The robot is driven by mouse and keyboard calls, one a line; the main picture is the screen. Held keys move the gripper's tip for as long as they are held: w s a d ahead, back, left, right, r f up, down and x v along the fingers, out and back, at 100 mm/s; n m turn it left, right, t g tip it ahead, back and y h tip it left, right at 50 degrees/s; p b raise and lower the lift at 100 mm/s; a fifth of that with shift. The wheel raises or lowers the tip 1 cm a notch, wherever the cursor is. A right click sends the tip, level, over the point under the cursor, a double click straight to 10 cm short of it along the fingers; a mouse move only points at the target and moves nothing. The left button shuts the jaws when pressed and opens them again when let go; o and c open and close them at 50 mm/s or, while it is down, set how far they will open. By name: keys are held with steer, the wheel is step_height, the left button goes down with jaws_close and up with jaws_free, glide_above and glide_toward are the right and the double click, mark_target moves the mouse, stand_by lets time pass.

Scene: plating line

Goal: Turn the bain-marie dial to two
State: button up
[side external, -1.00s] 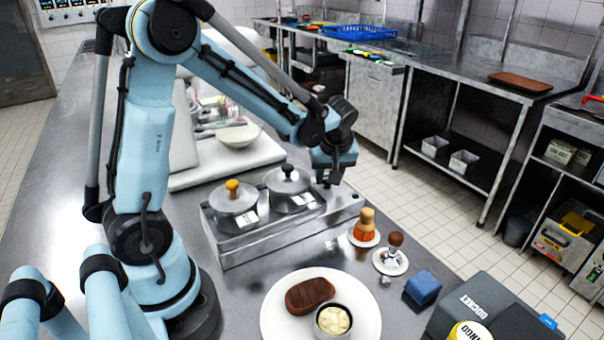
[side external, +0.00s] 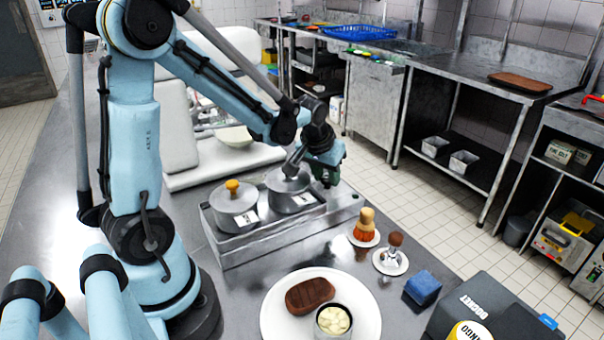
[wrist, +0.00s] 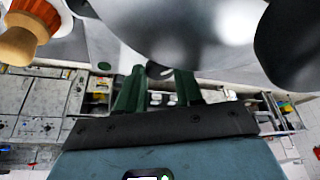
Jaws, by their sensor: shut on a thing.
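The bain-marie (side external: 275,238) is a grey metal box on the steel counter with two lidded pots in it. My gripper (side external: 328,178) is at its far right end, beside the right pot (side external: 292,193). In the wrist view my green fingers (wrist: 158,82) are shut around a small grey rounded piece, which I take for the dial (wrist: 158,70). The dial is hidden in the side view by my gripper and the bain-marie. I cannot read any marks or its setting.
A shaving-type brush (side external: 366,225) and a wooden-handled tamper (side external: 393,255) stand right of the bain-marie; the brush also shows in the wrist view (wrist: 22,38). A plate (side external: 275,310), a blue block (side external: 422,288) and a dark box (side external: 490,305) stand nearer.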

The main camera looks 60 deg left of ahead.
steer(key=shift+m, duration=0.6)
steer(key=o, duration=1)
steer(key=shift+o, duration=0.2)
steer(key=v, duration=1.2)
steer(key=shift+a, duration=0.25)
steer(key=shift+s, duration=0.1)
